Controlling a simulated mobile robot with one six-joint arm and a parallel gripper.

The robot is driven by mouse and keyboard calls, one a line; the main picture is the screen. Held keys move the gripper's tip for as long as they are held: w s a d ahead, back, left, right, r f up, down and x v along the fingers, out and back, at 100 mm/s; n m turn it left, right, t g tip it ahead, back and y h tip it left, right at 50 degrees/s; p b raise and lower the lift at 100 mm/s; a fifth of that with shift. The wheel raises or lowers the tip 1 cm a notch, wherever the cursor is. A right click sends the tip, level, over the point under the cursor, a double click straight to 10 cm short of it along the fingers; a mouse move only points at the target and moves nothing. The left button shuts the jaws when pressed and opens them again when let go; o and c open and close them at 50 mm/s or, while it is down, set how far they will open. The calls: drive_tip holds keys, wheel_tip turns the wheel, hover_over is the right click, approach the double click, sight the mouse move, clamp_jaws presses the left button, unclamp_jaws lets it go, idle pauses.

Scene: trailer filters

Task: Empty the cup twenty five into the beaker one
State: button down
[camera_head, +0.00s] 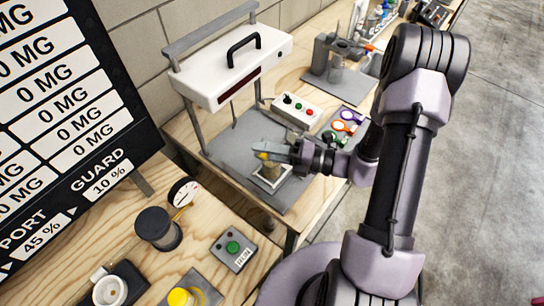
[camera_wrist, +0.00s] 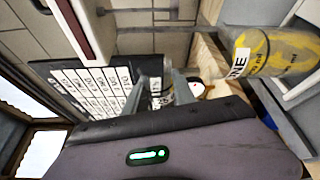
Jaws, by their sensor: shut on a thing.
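My gripper (camera_head: 270,151) is shut on a small cup, with a bit of yellow (camera_head: 263,155) showing at its fingertips. In the wrist view my gripper's fingers (camera_wrist: 160,92) stand around a small pale object, mostly hidden. The cup's number and what is left in it cannot be read. Beaker one (camera_head: 270,178) stands on the grey base plate under the white-topped stand, just below my fingertips. In the wrist view the beaker (camera_wrist: 275,52) is clear, with a white label ending in "NE" and yellow matter inside. Whether anything is falling between cup and beaker cannot be told.
The white press-like head (camera_head: 235,70) on grey posts stands behind my gripper. A control box (camera_head: 297,110) with buttons is to its right. A dark cylinder (camera_head: 158,228), a dial gauge (camera_head: 184,192) and a green-button box (camera_head: 232,250) stand on the nearer bench. A black sign board (camera_head: 60,110) rises at left.

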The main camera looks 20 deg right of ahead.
drive_tip(key=shift+s+a+f+n+b, duration=0.15)
drive_tip(key=shift+f+n+b, duration=0.2)
drive_tip(key=shift+f+b, duration=0.05)
drive_tip(key=shift+s+a+f+n+b, duration=0.15)
drive_tip(key=shift+f+n+b, duration=0.2)
drive_tip(key=shift+f+b, duration=0.05)
drive_tip(key=shift+r+n+h, duration=0.4)
drive_tip(key=shift+n+h, duration=0.1)
drive_tip(key=shift+n, duration=0.5)
drive_tip(key=shift+f+n+h+b, duration=0.35)
drive_tip(key=shift+n+b, duration=0.35)
drive_tip(key=shift+n, duration=0.4)
drive_tip(key=s+a+f+n+t+h+p, duration=0.25)
drive_tip(key=s+f+n, duration=0.2)
drive_tip(key=n, duration=0.25)
drive_tip(key=shift+g+y, duration=0.25)
drive_tip(key=shift+y, duration=0.15)
drive_tip(key=r+p, duration=0.1)
drive_tip(key=p, duration=0.1)
drive_tip(key=r+p, duration=0.3)
drive_tip(key=shift+w+a+r+p, duration=0.15)
drive_tip(key=shift+a+r+p, duration=0.15)
drive_tip(key=shift+a+p, duration=0.1)
